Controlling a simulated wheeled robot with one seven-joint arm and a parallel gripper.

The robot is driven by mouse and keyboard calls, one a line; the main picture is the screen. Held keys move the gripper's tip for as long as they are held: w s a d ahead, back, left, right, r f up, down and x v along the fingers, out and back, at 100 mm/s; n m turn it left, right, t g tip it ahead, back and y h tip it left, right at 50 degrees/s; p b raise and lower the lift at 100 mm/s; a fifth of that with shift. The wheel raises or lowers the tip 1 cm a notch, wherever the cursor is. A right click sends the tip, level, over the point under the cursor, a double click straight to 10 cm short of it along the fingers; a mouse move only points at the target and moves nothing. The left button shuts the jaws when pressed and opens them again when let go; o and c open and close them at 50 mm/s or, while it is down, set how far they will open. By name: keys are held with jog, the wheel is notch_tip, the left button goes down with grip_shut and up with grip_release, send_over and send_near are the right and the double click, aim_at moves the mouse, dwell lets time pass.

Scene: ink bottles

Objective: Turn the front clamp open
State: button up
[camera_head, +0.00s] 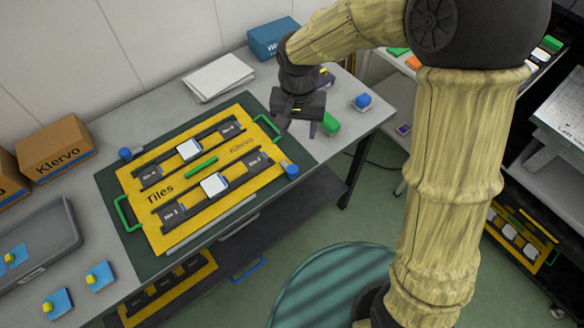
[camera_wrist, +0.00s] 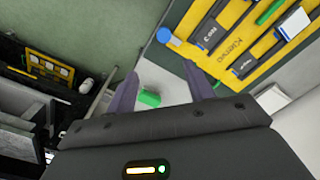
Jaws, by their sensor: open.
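A yellow tray (camera_head: 155,232) marked "Tiles" and "Klervo" lies on a dark green mat. One clamp with a blue round knob (camera_head: 292,170) sits at its front right edge, which I take for the front clamp. A blue knob also shows in the wrist view (camera_wrist: 163,35), beyond my fingertips. Another blue-knobbed clamp (camera_head: 125,154) is at the back left edge. My gripper (camera_head: 298,124) is open and empty, above the table to the right of the tray. Its two fingers also show in the wrist view (camera_wrist: 160,70), apart from the knob. The clamp's turn angle is too small to tell.
A green block (camera_head: 330,123) is close to my gripper, with a blue item (camera_head: 362,101) farther right. A blue box (camera_head: 272,38) and white papers (camera_head: 218,77) lie at the back. A grey bin (camera_head: 40,245) stands at the left. The right table corner is mostly bare.

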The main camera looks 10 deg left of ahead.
jog(key=shift+a, duration=0.6)
jog(key=shift+f, duration=0.1)
jog(key=p, duration=0.1)
send_near(292, 169)
notch_tip(292, 169, down, 9)
jog(key=shift+f, duration=0.1)
jog(key=c, duration=1)
